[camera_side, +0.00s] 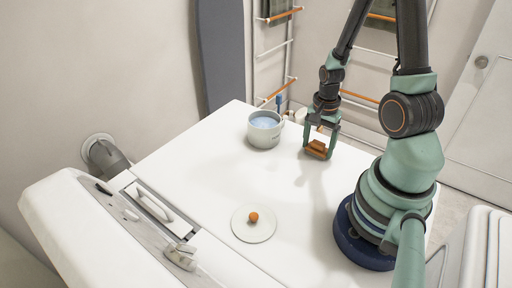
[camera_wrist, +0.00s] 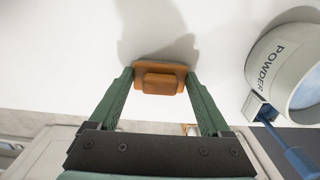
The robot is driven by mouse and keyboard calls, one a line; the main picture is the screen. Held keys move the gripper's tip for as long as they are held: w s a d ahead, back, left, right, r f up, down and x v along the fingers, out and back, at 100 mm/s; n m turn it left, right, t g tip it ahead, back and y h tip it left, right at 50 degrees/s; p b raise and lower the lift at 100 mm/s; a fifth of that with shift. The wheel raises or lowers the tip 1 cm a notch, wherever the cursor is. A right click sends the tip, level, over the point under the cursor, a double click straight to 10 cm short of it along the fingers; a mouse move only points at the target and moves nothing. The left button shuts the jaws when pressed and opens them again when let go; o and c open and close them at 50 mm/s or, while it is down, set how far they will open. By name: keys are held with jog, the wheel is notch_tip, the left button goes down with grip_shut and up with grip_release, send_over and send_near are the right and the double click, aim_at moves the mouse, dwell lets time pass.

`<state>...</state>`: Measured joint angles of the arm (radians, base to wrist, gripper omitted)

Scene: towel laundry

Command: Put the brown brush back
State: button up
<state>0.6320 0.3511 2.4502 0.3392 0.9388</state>
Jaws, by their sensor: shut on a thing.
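The brown brush (camera_side: 317,150) is between the fingertips of my gripper (camera_side: 320,145), over the far right part of the white top. In the wrist view the brush (camera_wrist: 160,84) is a brown block with a smaller raised block on it. The two green fingers of my gripper (camera_wrist: 161,76) press on its two ends. The brush looks level. Its shadow falls on the white surface beside it, and I cannot tell for sure how high it is above the top. The underside of the brush is hidden.
A pale tub (camera_side: 263,132) marked POWDER stands left of my gripper, with a blue-handled scoop (camera_wrist: 297,155) at its side. A white round disc (camera_side: 240,229) with an orange knob lies nearer the front. An open drawer (camera_side: 152,207) is at the left. The middle top is clear.

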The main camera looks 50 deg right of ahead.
aim_at(318, 143)
jog(key=o, duration=1.1)
jog(key=shift+o, duration=0.2)
notch_tip(318, 143, up, 12)
jog(key=w+a+r+n+t, duration=0.2)
jog(key=w+a+r+n, duration=0.1)
jog(key=a+r+n, duration=0.3)
jog(key=w+a+r+n+t, duration=0.3)
jog(key=a+r+n, duration=0.3)
jog(key=a+n, duration=0.4)
jog(key=shift+w+a+r+n+t, duration=0.15)
jog(key=shift+n+t, duration=0.15)
jog(key=shift+n, duration=0.7)
